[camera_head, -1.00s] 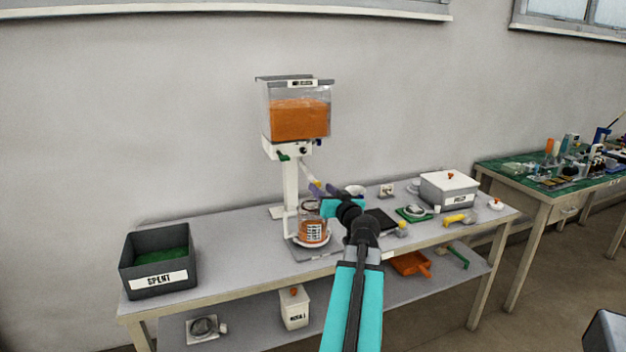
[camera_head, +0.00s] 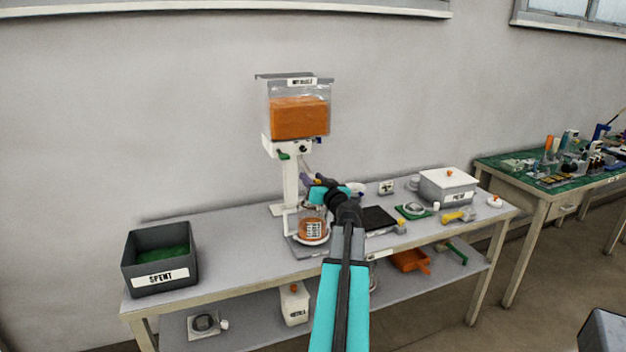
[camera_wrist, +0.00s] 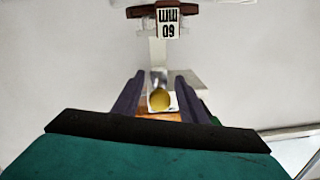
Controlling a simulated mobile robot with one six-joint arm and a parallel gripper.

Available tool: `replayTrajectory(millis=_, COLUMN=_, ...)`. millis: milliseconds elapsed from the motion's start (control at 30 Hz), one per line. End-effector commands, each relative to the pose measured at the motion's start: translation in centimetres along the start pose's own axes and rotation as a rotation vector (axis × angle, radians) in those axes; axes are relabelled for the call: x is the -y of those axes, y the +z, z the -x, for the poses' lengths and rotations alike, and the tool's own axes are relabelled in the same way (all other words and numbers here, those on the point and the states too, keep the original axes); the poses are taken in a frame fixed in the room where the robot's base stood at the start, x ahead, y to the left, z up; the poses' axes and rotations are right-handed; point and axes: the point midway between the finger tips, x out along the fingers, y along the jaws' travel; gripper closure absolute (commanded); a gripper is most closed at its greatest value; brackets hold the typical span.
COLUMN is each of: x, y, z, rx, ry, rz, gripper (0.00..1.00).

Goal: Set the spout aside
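The spout (camera_wrist: 159,101) shows in the wrist view as a grey tube with a round yellow end. It lies between the two dark purple fingers of my gripper (camera_wrist: 160,82), with a narrow gap on each side. In the head view my gripper (camera_head: 309,181) is open in front of the dispenser's column, below its white head (camera_head: 287,148). There the fingers and wrist mostly hide the spout. Whether a finger touches it cannot be told.
The dispenser tank (camera_head: 300,118) holds orange contents. A jar (camera_head: 312,229) with orange contents stands below my gripper. A grey SPENT bin (camera_head: 160,258) is at the bench's left end. Bench between bin and jar is clear.

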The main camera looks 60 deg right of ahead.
Motion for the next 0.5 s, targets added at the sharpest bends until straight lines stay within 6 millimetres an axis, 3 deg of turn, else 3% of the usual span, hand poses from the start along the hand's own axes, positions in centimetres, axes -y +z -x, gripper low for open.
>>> replayTrajectory(millis=167, x=0.00, y=0.00, z=0.02, rx=0.000, ry=0.000, rz=0.000, gripper=0.61)
replayTrajectory(millis=400, x=0.00, y=-0.01, z=0.03, rx=0.000, ry=0.000, rz=0.000, gripper=1.00)
replayTrajectory(millis=500, x=0.01, y=-0.01, z=0.03, rx=0.000, ry=0.000, rz=0.000, gripper=1.00)
